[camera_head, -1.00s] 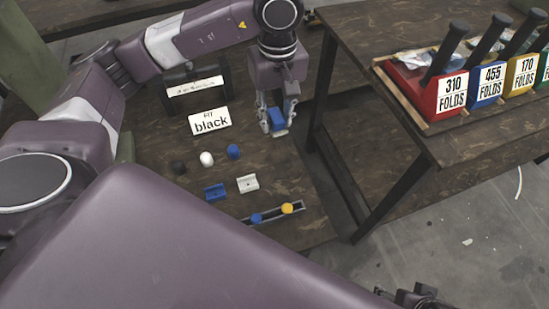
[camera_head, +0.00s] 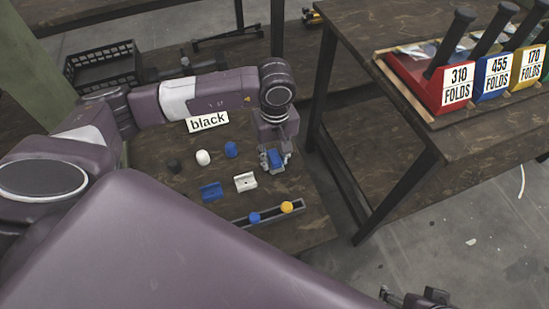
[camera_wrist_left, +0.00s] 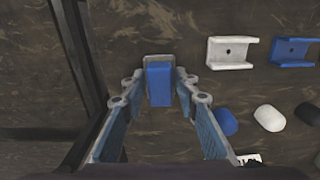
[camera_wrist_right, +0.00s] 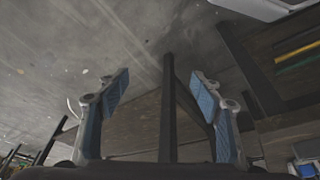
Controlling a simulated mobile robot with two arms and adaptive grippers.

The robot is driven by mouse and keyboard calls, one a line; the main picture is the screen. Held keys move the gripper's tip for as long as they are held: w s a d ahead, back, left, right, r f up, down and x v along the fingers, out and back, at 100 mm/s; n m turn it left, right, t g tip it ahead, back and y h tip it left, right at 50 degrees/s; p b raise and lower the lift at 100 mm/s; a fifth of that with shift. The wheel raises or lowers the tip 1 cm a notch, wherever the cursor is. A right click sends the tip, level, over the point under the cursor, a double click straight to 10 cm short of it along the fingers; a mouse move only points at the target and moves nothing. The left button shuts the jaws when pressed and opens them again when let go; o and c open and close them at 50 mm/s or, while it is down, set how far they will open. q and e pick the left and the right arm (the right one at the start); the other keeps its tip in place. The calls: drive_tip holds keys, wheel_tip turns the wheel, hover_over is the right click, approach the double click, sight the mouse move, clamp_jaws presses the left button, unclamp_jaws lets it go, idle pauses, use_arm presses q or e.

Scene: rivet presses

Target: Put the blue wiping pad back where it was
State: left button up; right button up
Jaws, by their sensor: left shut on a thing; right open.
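My left gripper (camera_head: 275,158) is shut on a small blue block (camera_head: 277,158), which looks like the wiping pad, over the right part of the brown table. In the left wrist view the blue pad (camera_wrist_left: 159,84) sits between the fingertips, with a pale grey edge around its far end. I cannot tell whether it touches the table. A white bracket (camera_head: 245,182) and a blue bracket (camera_head: 211,191) lie to the left of the gripper. My right gripper (camera_wrist_right: 160,88) is open and empty, away from the table.
A blue knob (camera_head: 231,149), a white knob (camera_head: 203,157) and a dark knob (camera_head: 174,166) stand nearby. A grey rail (camera_head: 270,214) holds blue and yellow pieces. A "black" sign (camera_head: 208,122) stands behind, partly covered by my arm. A second table (camera_head: 480,140) holds coloured FOLDS blocks.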

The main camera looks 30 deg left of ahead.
sight(275, 156)
use_arm(q)
drive_tip(key=shift+f, duration=0.1)
use_arm(e)
drive_tip(key=shift+w, duration=0.2)
use_arm(q)
drive_tip(key=shift+f, duration=0.1)
drive_tip(key=o, duration=1.1)
use_arm(e)
drive_tip(key=shift+w+a+r+t, duration=0.15)
drive_tip(key=shift+w+t, duration=0.05)
drive_tip(key=shift+w, duration=0.25)
drive_tip(key=shift+w+a+r+t, duration=0.1)
drive_tip(key=shift+w+r+t, duration=0.1)
drive_tip(key=shift+w, duration=0.25)
drive_tip(key=shift+s, duration=0.1)
use_arm(q)
wheel_tip(275, 156, up, 4)
drive_tip(key=shift+w+f+p, duration=0.1)
drive_tip(key=shift+p, duration=0.35)
wheel_tip(275, 156, up, 8)
drive_tip(key=shift+r+p, duration=0.25)
drive_tip(key=shift+p, duration=0.4)
use_arm(e)
drive_tip(key=s, duration=0.2)
drive_tip(key=r+g, duration=0.1)
drive_tip(key=shift+s+d, duration=0.35)
drive_tip(key=shift+s, duration=0.05)
drive_tip(key=shift+w, duration=0.1)
